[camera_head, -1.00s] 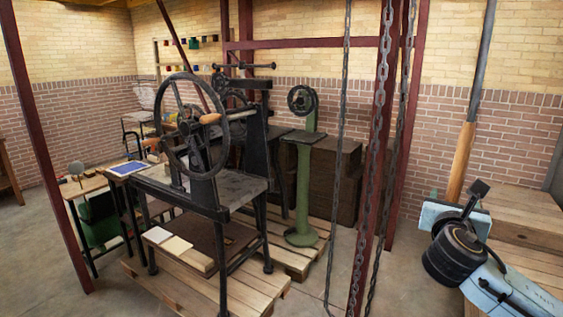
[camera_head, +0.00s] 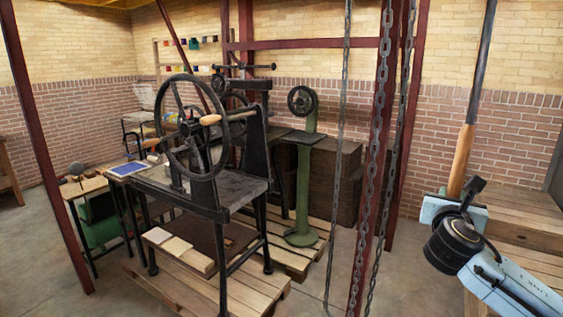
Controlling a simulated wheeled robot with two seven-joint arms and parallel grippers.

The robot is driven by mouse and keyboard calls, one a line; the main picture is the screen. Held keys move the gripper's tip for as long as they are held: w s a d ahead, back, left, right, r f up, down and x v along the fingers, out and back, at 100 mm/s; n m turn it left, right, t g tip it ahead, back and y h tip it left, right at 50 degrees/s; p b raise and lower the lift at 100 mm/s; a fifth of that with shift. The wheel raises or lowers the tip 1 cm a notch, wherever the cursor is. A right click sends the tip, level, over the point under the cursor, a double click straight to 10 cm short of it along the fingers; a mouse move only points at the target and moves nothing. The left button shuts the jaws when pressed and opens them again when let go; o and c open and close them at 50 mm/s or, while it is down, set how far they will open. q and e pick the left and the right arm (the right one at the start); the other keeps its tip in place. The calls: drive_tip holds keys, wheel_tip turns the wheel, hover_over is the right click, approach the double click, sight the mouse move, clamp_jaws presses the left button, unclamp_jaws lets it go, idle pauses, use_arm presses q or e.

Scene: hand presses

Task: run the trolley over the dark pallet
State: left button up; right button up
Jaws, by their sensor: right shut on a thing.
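My right gripper (camera_head: 453,200) is at the right of the head view, shut on the lower end of a long pole. The pole has a wooden grip (camera_head: 463,158) and a grey shaft (camera_head: 482,60) that leans slightly right and leaves the top of the picture. The trolley itself does not show; whatever the pole and the chains reach above is out of view. Several pallets show, among them a light wood pallet (camera_head: 262,290) under the hand press; I cannot tell any of them as the dark pallet. My left gripper is not in view.
A hand press (camera_head: 190,185) with a large wheel stands left of centre. A green pedestal machine (camera_head: 303,185) stands behind it on another pallet. Hanging chains (camera_head: 376,150) and red steel posts (camera_head: 384,190) cross the middle. The floor (camera_head: 410,280) between is bare.

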clamp_jaws()
drive_tip(key=s+d+p, duration=0.3)
drive_tip(key=s+d, duration=0.5)
drive_tip(key=d, duration=0.5)
drive_tip(key=shift+s+d, duration=0.15)
drive_tip(key=shift+d, duration=0.15)
